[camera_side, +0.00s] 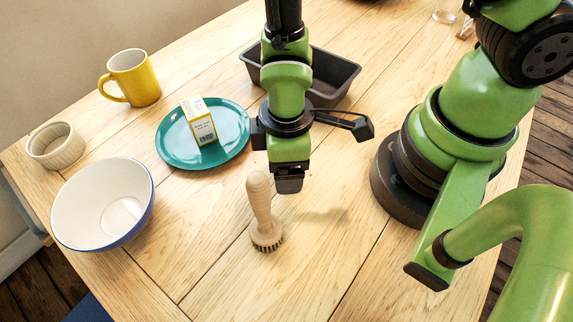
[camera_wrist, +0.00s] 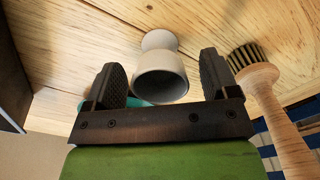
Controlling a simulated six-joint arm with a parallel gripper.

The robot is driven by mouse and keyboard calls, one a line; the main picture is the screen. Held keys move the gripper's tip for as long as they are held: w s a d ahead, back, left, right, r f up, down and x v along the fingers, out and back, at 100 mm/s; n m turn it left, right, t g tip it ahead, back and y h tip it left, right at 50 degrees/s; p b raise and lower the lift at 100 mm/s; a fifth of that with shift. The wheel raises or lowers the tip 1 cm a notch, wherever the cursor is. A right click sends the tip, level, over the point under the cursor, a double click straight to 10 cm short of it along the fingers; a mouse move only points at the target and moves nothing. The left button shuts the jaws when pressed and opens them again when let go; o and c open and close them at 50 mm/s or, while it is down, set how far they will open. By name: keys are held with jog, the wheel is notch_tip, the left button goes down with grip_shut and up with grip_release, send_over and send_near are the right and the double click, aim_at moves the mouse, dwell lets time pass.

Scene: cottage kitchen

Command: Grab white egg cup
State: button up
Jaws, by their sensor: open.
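The white egg cup (camera_wrist: 160,72) shows in the camera_wrist view, with its wide round opening toward the camera and a narrower waist and foot beyond. It appears between the two dark finger pads of my gripper (camera_wrist: 162,60), with a visible gap on each side. I cannot tell how far ahead of the fingers it is. My gripper is open and holds nothing. In the camera_side view my gripper (camera_side: 289,184) points down over the table, behind the brush. I cannot make out the egg cup there; my arm probably hides it.
A wooden brush (camera_side: 261,208) stands close by; in the camera_wrist view it (camera_wrist: 262,85) is just right of the right finger. A teal plate (camera_side: 175,152) bears a small carton (camera_side: 199,122). A dark loaf pan (camera_side: 336,78), yellow mug (camera_side: 137,78), ramekin (camera_side: 55,146) and bowl (camera_side: 101,206) stand around.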

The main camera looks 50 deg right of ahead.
jog(key=shift+f, duration=0.65)
jog(key=shift+c, duration=0.4)
jog(key=c, duration=0.9)
jog(key=shift+c, duration=0.2)
